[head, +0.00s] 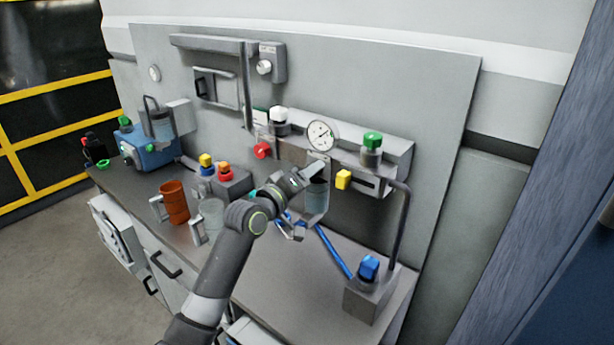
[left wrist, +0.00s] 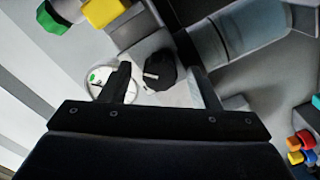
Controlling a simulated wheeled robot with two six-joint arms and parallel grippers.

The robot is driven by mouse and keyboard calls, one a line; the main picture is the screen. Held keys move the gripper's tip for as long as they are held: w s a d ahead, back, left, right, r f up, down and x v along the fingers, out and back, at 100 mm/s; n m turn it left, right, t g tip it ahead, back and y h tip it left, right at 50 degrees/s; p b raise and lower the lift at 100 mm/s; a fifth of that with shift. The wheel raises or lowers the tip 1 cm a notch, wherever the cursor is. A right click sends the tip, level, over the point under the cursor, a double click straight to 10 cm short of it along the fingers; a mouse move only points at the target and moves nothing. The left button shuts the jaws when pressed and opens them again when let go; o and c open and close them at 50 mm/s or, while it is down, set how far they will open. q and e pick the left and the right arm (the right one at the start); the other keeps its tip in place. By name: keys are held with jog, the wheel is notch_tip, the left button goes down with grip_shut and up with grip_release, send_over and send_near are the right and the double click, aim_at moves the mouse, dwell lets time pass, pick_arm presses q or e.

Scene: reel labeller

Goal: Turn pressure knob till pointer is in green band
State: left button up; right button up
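A round white pressure gauge (head: 321,135) is on the panel in the head view. It also shows in the left wrist view (left wrist: 97,86), partly behind a finger, with a green mark on its face. Its pointer is too small to read against the band. A black knob (left wrist: 159,70) with a pale line stands beside the gauge in the left wrist view; my arm hides it in the head view. My left gripper (head: 314,172) is at the panel below the gauge. Its fingers (left wrist: 156,76) are open, one on each side of the knob, with visible gaps. My right gripper is not in view.
A green knob (head: 372,140), yellow knob (head: 343,179), white knob (head: 279,115) and red knob (head: 262,150) surround the gauge. A clear container (head: 316,197) hangs just below my left gripper. A brown mug (head: 174,201) and blue-topped block (head: 369,268) stand on the bench.

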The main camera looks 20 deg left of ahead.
pick_arm(q)
jog(key=c, duration=0.9)
jog(key=shift+c, duration=0.2)
jog(key=shift+f, duration=0.1)
jog(key=shift+m+b, duration=1.95)
jog(key=shift+m, duration=1.05)
jog(key=o, duration=1)
